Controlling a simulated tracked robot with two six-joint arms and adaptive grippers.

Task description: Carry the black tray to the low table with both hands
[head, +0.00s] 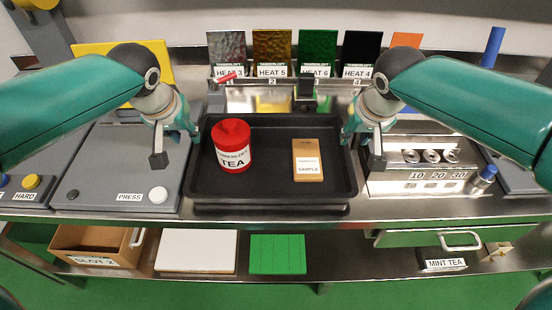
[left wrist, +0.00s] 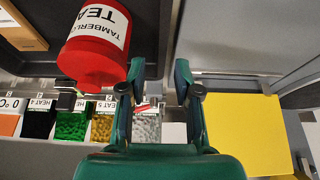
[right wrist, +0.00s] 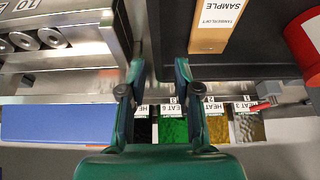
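The black tray (head: 265,190) lies level on the steel counter. A red tea tin (head: 233,155) stands in its left half and a tan sample packet (head: 307,165) lies in its right half. My left gripper (head: 186,136) is at the tray's left side, pointing down, fingers apart. In the left wrist view the tray's edge runs between its fingers (left wrist: 158,64). My right gripper (head: 353,134) is at the tray's right side, also fingers apart. In the right wrist view the tray's edge shows between its fingers (right wrist: 159,64). Contact with the rim cannot be told. The low table is not identifiable.
A grey press (head: 115,165) stands left of the tray and a steel dial unit (head: 425,165) right of it. Several coloured heat panels (head: 272,50) stand behind. A lower shelf holds a cardboard box (head: 85,240), a white block (head: 197,250) and a green block (head: 277,253).

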